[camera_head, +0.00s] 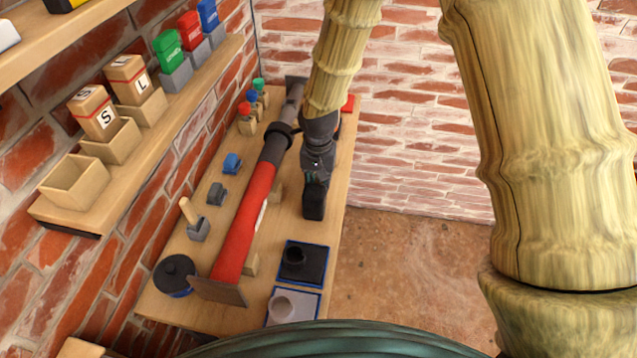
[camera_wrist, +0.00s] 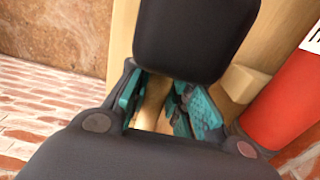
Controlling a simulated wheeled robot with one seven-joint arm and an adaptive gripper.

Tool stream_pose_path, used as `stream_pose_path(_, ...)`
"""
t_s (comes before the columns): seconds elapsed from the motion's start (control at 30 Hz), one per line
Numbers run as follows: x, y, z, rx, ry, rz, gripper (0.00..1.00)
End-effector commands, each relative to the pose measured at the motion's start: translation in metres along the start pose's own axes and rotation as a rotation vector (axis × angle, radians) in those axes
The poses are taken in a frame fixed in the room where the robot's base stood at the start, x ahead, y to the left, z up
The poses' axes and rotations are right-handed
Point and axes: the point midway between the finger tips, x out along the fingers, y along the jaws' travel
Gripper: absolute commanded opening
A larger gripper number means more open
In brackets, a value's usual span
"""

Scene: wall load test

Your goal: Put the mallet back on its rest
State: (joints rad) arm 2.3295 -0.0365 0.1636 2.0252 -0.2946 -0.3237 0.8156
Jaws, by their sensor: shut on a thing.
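My gripper (camera_head: 317,172) is above the right side of the wooden bench, shut on the mallet. In the wrist view its teal-padded fingers (camera_wrist: 165,105) close around the mallet's pale wooden handle (camera_wrist: 152,103). The mallet's black head (camera_wrist: 197,35) is just beyond the fingers and also shows in the head view (camera_head: 314,203), apart from the red cylinder to its left. I cannot tell whether the head touches the bench. I cannot pick out the mallet's rest with certainty.
A long red cylinder (camera_head: 243,225) with a dark far end lies along the bench (camera_head: 180,315). Small holders (camera_head: 217,193) line its left side. Black (camera_head: 304,262) and grey (camera_head: 293,306) square pads are at the near right. A wall shelf (camera_head: 75,205) carries boxes. Floor is clear at right.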

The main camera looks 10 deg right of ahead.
Motion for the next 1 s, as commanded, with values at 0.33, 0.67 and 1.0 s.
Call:
stream_pose_path(0.33,0.001,0.0,0.0,0.0,0.001,0.0,0.0)
stream_pose_path(0.67,0.005,0.0,0.0,-0.001,0.001,0.0,0.0)
stream_pose_path(1.0,0.01,0.0,0.0,-0.001,0.001,0.0,0.0)
